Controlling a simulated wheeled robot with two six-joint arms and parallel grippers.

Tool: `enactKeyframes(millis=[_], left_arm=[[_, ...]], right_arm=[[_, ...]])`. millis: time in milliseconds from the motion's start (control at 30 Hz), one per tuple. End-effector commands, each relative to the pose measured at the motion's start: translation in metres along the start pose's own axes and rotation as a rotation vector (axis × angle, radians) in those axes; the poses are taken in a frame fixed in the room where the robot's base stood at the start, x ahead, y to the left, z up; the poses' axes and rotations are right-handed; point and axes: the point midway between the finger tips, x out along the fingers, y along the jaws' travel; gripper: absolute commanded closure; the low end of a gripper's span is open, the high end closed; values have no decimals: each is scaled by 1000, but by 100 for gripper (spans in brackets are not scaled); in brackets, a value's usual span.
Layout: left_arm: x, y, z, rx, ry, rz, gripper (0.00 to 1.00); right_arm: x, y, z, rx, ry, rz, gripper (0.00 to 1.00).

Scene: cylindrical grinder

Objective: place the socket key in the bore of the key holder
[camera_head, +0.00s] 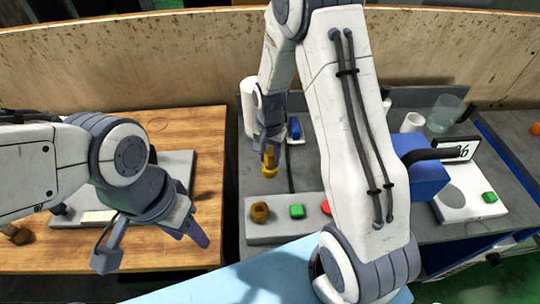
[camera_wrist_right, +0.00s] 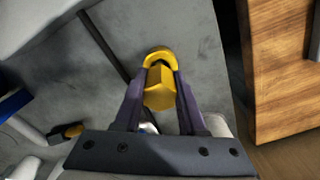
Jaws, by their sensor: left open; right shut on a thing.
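My right gripper (camera_head: 268,144) points down over the grey bench and is shut on a yellow piece (camera_head: 269,161), which I take to be the socket key. In the right wrist view the key's six-sided yellow end (camera_wrist_right: 160,88) sits between the fingertips of the right gripper (camera_wrist_right: 160,92). A yellow ring (camera_wrist_right: 158,52) shows just beyond it. I cannot tell whether this ring is the key holder or part of the key, so the bore is not clearly seen. My left gripper (camera_head: 152,240) is open and empty over the wooden table's front edge.
A control panel (camera_head: 280,232) with a brown knob (camera_head: 259,212), a green button (camera_head: 297,211) and a red button (camera_head: 326,207) is in front of the right gripper. A blue object (camera_head: 294,129) stands close by. The wooden table (camera_head: 200,160) is left, across a dark gap.

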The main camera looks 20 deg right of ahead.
Motion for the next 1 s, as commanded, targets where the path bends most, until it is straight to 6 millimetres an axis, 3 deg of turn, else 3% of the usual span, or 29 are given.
enactKeyframes(millis=[267, 300, 333, 367, 767, 1000], left_arm=[[4, 0, 0, 0, 0, 0, 50], [2, 0, 0, 0, 0, 0, 50], [2, 0, 0, 0, 0, 0, 50], [2, 0, 0, 0, 0, 0, 50], [1, 0, 0, 0, 0, 0, 50], [9, -1, 0, 0, 0, 0, 50]], right_arm=[[5, 0, 0, -1, 0, 0, 100], [3, 0, 0, -1, 0, 0, 45], [3, 0, 0, -1, 0, 0, 34], [3, 0, 0, -1, 0, 0, 30], [-4, -1, 0, -1, 2, -2, 30], [-48, -2, -1, -1, 6, -7, 30]])
